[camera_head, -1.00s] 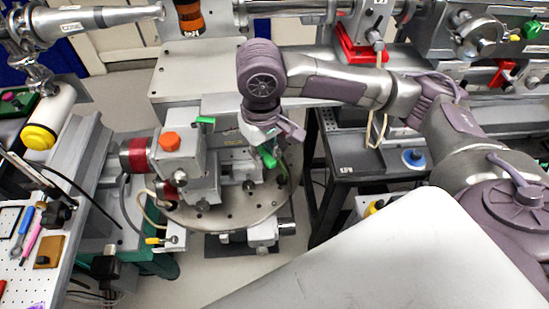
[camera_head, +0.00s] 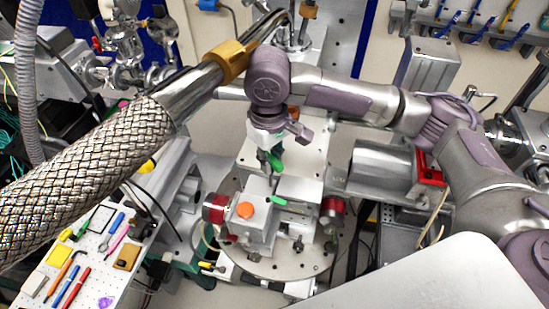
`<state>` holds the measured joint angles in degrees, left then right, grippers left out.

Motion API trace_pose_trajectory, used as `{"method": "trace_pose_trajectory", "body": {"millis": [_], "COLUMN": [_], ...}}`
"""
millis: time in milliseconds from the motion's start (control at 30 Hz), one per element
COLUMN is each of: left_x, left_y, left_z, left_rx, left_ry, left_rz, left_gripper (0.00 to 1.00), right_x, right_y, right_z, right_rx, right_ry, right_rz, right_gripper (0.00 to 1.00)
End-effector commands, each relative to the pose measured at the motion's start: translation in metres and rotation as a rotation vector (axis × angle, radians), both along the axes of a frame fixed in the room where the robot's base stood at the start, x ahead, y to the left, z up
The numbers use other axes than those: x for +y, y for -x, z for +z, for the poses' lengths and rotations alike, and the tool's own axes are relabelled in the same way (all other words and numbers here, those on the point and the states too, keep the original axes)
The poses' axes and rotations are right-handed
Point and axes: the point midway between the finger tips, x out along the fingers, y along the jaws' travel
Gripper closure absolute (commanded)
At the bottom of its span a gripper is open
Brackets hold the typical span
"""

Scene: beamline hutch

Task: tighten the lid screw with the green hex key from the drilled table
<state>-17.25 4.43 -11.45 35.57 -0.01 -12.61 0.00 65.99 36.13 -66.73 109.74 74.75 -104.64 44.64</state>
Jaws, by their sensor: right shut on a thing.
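My right gripper (camera_head: 273,148) points down and is shut on a green-handled tool, which looks like the green hex key (camera_head: 275,163). A thin dark shaft seems to run down from its handle. The gripper hangs over the grey boxed apparatus (camera_head: 257,190), behind its orange knob. The fingertips are small and partly hidden by the wrist. A second green piece (camera_head: 278,200) lies on the apparatus just below the key. The lid screw cannot be made out, nor whether the key touches anything. The round drilled table (camera_head: 290,263) shows below the apparatus. My left gripper is not in view.
A thick braided metal hose (camera_head: 95,175) crosses the left foreground up to a brass collar (camera_head: 231,60). A white perforated board (camera_head: 92,262) with several tools lies at lower left.

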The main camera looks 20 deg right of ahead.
Motion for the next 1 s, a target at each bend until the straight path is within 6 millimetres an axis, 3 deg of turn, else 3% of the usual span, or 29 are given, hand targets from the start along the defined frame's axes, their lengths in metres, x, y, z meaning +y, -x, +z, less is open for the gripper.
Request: {"method": "trace_pose_trajectory", "body": {"millis": [33,267,500,767,1000], "left_x": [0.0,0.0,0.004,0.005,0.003], "left_y": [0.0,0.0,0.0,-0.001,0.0], "left_z": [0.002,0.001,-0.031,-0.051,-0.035], "left_rx": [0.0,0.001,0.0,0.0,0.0], "left_ry": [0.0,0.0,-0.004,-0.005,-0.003], "left_rz": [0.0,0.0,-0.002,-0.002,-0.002], "left_gripper": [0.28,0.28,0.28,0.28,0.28], "right_x": [0.002,0.002,0.001,0.001,0.0], "right_y": [-0.006,-0.005,-0.004,-0.003,-0.003], "right_z": [0.008,-0.011,-0.042,-0.057,-0.053], "right_rx": [-0.02,-0.018,-0.016,-0.014,-0.01], "right_ry": [-0.012,-0.01,-0.008,-0.007,-0.006], "right_rz": [-0.005,-0.004,-0.003,-0.003,0.148], "right_gripper": [1.0,1.0,1.0,1.0,1.0]}}
